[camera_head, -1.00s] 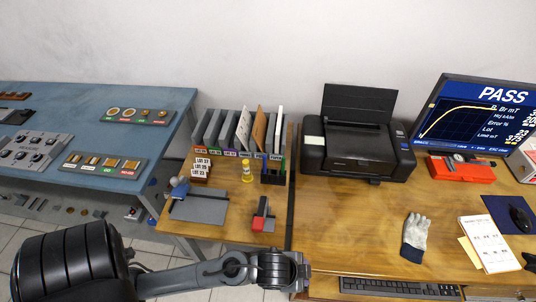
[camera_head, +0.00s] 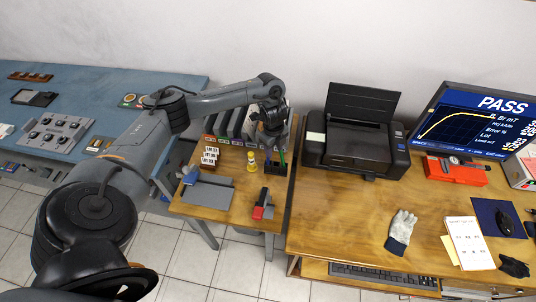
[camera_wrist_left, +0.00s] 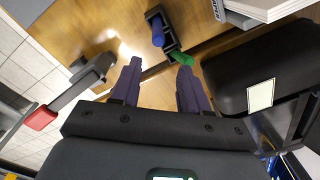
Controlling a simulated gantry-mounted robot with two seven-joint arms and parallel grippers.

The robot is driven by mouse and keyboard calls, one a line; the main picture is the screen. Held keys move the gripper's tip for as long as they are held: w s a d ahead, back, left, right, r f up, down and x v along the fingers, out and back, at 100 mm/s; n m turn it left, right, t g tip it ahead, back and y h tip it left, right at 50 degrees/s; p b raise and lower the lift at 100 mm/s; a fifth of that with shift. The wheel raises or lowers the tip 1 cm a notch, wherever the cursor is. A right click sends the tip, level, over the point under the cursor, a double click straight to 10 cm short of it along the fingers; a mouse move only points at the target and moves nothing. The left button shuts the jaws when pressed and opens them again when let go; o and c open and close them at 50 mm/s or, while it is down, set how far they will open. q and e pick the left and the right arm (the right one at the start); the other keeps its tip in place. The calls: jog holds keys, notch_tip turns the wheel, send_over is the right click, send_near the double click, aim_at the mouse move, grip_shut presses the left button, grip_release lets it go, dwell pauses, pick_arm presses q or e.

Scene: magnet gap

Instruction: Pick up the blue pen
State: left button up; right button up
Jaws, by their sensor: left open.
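The blue pen (camera_wrist_left: 157,32) stands in a small black holder (camera_wrist_left: 169,42) at the top middle of the left wrist view. A green pen (camera_wrist_left: 188,58) is beside it and leans toward my right-hand finger. The holder also shows in the head view (camera_head: 275,169) on the small wooden table, with the green pen (camera_head: 283,158); I cannot make out the blue pen there. My left gripper (camera_head: 271,142) is over the holder. In the wrist view its two purple-grey fingers (camera_wrist_left: 158,72) are apart with nothing between them. My right gripper is out of view.
A file rack (camera_head: 225,122) stands behind the holder, partly covered by my arm. The printer (camera_head: 357,148) is close on the right.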

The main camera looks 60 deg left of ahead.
pick_arm(q)
jog(key=shift+s+a+r+n, duration=0.15)
jog(key=shift+s+a+r, duration=0.15)
jog(key=shift+a, duration=0.3)
jog(key=shift+s+a+r+n, duration=0.15)
jog(key=shift+s+a+r, duration=0.1)
jog(key=shift+a, duration=0.35)
jog(key=b, duration=0.3)
send_over(268, 160)
notch_tip(268, 160, down, 4)
jog(key=shift+w+a+f, duration=0.15)
jog(key=shift+f, duration=0.05)
jog(key=shift+a+f+b, duration=0.1)
jog(key=shift+f+b, duration=0.85)
jog(key=shift+f, duration=1.8)
grip_shut()
